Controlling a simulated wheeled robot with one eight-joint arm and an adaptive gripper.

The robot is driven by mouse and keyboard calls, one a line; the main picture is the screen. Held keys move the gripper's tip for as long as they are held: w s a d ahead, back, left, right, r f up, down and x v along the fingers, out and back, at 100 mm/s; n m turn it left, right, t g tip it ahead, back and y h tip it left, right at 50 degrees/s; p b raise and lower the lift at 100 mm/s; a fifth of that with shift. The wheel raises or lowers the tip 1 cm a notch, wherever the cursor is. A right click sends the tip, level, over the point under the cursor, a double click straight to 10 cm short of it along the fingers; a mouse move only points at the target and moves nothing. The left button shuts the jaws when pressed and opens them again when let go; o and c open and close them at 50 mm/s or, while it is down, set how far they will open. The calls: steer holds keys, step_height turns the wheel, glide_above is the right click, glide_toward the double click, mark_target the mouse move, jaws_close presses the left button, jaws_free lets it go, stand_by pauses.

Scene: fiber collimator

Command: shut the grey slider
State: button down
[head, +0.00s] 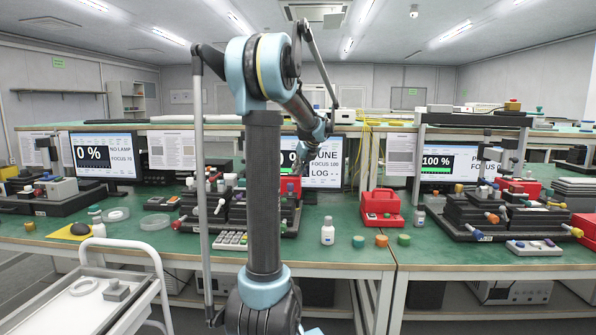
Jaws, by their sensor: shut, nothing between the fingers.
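My gripper (297,172) is small in the picture. It hangs from my wrist over the back of the middle black stage assembly (236,212), near its right side, and appears shut and empty. My arm column covers part of that assembly. I cannot pick out a grey slider for certain; it may be hidden behind my arm or too small to tell. I cannot tell whether my fingertips touch anything. The middle monitor (330,160), partly covered by my arm, shows "TUNE" and "LOG".
A left stage assembly (40,205) and a right one (490,215) stand on the green bench (345,240). A red case (381,208), a white bottle (327,232) and small coloured pots (381,241) stand right of my arm. A white cart (140,300) is at front left.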

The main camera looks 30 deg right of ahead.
steer(key=shift+w+a, duration=0.45)
steer(key=shift+a, duration=0.3)
steer(key=shift+w+a, duration=0.45)
steer(key=shift+a, duration=0.35)
steer(key=shift+w+a, duration=0.45)
steer(key=shift+a, duration=0.3)
steer(key=shift+s, duration=0.15)
steer(key=shift+s, duration=0.3)
steer(key=s+f+v, duration=0.1)
steer(key=v, duration=1.1)
steer(key=shift+s, duration=0.4)
